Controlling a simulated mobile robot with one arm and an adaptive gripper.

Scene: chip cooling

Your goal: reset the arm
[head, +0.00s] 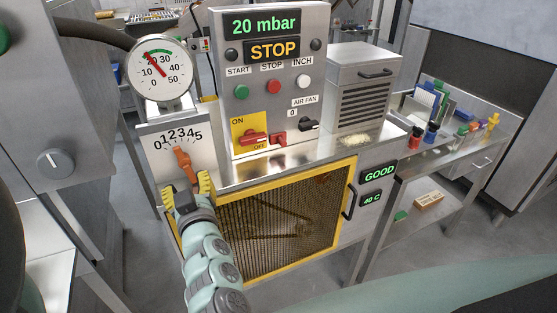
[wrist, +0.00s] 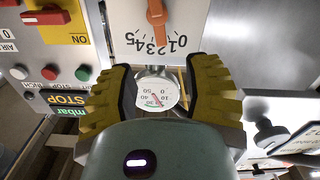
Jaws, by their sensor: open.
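My gripper (head: 188,190) is open in the head view, in front of the plate with the 0 to 5 scale (head: 160,152). The orange lever (wrist: 156,20) and the scale show upside down beyond the fingertips. I cannot tell whether a finger touches the lever.
The pressure gauge (head: 162,70) stands above the lever plate. The control panel (head: 270,70) reads 20 mbar and STOP. A yellow-framed mesh door (head: 270,225) is closed below, with a GOOD display (head: 379,173) beside it. A side bench (head: 470,140) holds bottles.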

